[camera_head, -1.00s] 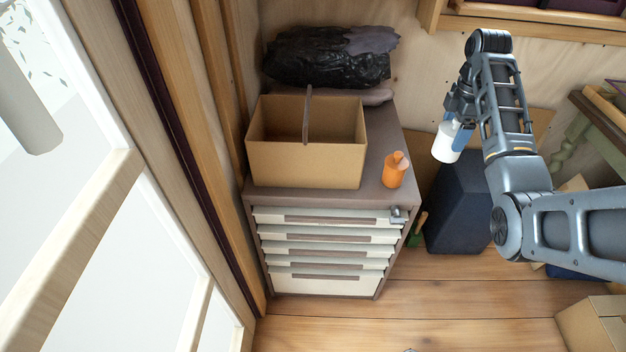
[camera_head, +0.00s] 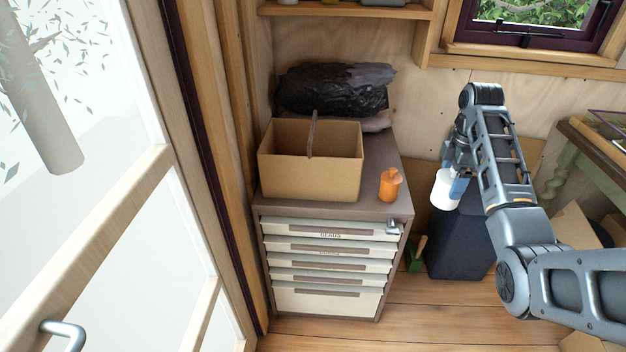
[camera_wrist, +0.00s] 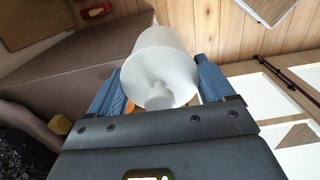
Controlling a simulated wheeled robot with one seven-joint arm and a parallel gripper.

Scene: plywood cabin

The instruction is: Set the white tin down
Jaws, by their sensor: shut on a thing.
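The white tin (camera_head: 444,189) is held up by my gripper (camera_head: 455,185), to the right of the drawer cabinet and in front of a dark blue box. In the wrist view the tin (camera_wrist: 162,62) sits between the two blue fingers of my gripper (camera_wrist: 160,90), with a small knob on the end facing the camera. The fingers are shut on it. The fingertips are partly hidden behind the tin.
The cabinet top (camera_head: 385,212) bears a cardboard box (camera_head: 310,178), an orange bottle (camera_head: 390,185) and a black bag (camera_head: 335,90). A dark blue box (camera_head: 458,240) stands on the floor beside it. Bare top shows around the bottle.

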